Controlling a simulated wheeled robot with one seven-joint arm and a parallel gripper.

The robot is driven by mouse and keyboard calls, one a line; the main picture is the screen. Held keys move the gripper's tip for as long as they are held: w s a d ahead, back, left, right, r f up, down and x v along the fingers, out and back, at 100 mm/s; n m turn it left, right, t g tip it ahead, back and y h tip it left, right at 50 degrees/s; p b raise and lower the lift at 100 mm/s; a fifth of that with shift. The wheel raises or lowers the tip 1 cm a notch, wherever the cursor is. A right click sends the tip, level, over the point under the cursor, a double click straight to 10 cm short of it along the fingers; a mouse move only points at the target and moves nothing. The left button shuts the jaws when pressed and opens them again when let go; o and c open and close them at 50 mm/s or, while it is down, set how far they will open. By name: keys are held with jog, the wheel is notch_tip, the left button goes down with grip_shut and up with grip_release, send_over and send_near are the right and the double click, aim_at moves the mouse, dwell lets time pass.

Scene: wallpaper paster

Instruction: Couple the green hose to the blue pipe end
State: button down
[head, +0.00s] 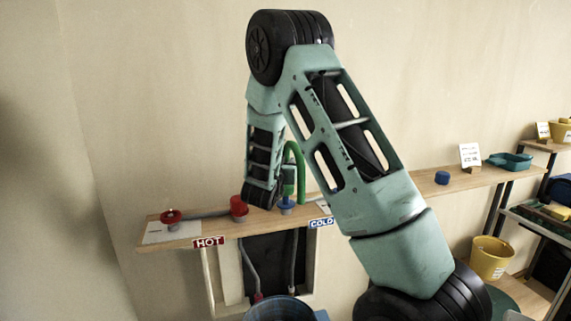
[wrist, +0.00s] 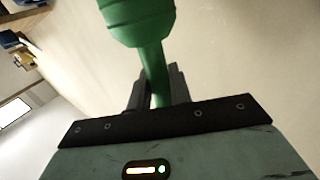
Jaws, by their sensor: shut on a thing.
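The green hose (head: 299,157) rises in an arch beside my forearm in the head view, above the wooden shelf. In the wrist view the green hose (wrist: 157,75) runs between the two dark fingers of my gripper (wrist: 157,90), which is shut on it. A wider green collar shows at the top of that view. The blue pipe end (head: 287,206) stands upright on the shelf near the COLD label, just below the hose's lower part. I cannot tell whether hose and pipe touch. My arm hides much of the gripper in the head view.
The shelf (head: 408,189) runs along the wall. On it are a red knob (head: 171,216), a red fitting (head: 238,206), a blue cap (head: 442,178) and a teal tray (head: 510,161). A blue bucket (head: 278,309) is below, a yellow bucket (head: 491,258) at right.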

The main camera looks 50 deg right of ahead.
jog(key=shift+f+b, duration=1.65)
jog(key=shift+f, duration=0.25)
jog(key=c, duration=1.2)
grip_release()
jog(key=shift+a, duration=0.1)
jog(key=b+v, duration=0.4)
jog(key=v, duration=1.3)
jog(key=shift+s+a, duration=0.1)
